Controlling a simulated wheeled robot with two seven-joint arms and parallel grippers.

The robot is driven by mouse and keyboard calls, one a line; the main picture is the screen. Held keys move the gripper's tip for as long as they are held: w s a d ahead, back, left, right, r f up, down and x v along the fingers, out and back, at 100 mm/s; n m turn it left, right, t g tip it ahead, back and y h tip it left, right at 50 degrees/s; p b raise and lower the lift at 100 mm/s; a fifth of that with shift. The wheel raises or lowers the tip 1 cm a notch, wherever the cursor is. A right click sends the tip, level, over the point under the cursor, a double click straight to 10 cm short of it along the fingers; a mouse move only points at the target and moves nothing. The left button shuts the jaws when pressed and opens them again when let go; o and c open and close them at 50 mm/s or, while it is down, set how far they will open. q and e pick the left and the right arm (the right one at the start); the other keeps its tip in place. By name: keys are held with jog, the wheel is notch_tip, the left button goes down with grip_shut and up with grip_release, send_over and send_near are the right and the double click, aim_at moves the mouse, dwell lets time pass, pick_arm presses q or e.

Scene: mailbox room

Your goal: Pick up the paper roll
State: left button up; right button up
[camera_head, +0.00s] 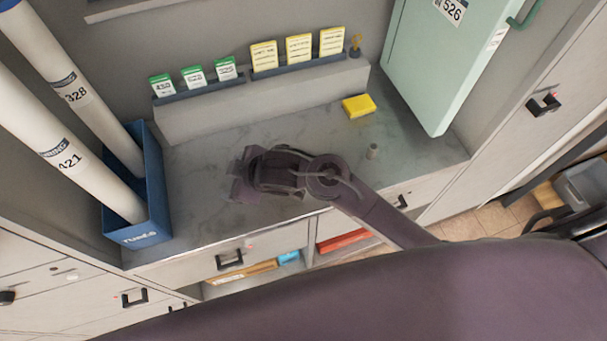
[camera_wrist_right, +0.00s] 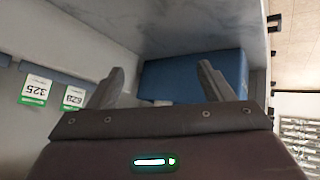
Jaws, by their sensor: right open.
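Two long white paper rolls with dark label bands stand in a blue box (camera_head: 150,205) at the left end of the counter. The front roll (camera_head: 75,160) carries a label ending in 421 and the rear roll (camera_head: 90,105) one reading 328. Both lean to the upper left. My right gripper (camera_head: 236,181) is open and empty above the counter, right of the box and apart from it, with its fingers toward the box. In the right wrist view the blue box (camera_wrist_right: 190,72) lies beyond my open fingers; no roll can be made out there. My left gripper is not in view.
A grey ledge (camera_head: 270,100) at the back holds several green and yellow cards. A pale green cabinet (camera_head: 440,70) hangs at right. The counter between gripper and box is clear.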

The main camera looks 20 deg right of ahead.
jog(key=a+n+g+y, duration=0.1)
jog(key=a+n, duration=0.4)
jog(key=d+n+g+h, duration=0.1)
jog(key=d+n+h, duration=0.1)
jog(key=d, duration=0.5)
jog(key=w+d+f+n+g+h, duration=0.1)
jog(key=d+n+g+h, duration=0.1)
jog(key=d, duration=0.4)
jog(key=d+f+n+g+h, duration=0.1)
jog(key=d+n+g+h, duration=0.1)
jog(key=d, duration=0.5)
jog(key=shift+w+d+f+h, duration=0.25)
jog(key=shift+w+d+h, duration=0.05)
jog(key=shift+h, duration=0.1)
jog(key=shift+d+f, duration=0.15)
jog(key=shift+f, duration=1.1)
jog(key=f, duration=0.1)
jog(key=f+b, duration=0.1)
jog(key=f, duration=0.1)
jog(key=shift+w+d+f, duration=0.2)
jog(key=shift+d, duration=0.1)
jog(key=shift+f, duration=0.3)
jog(key=shift+w+f, duration=0.1)
jog(key=shift+f, duration=0.4)
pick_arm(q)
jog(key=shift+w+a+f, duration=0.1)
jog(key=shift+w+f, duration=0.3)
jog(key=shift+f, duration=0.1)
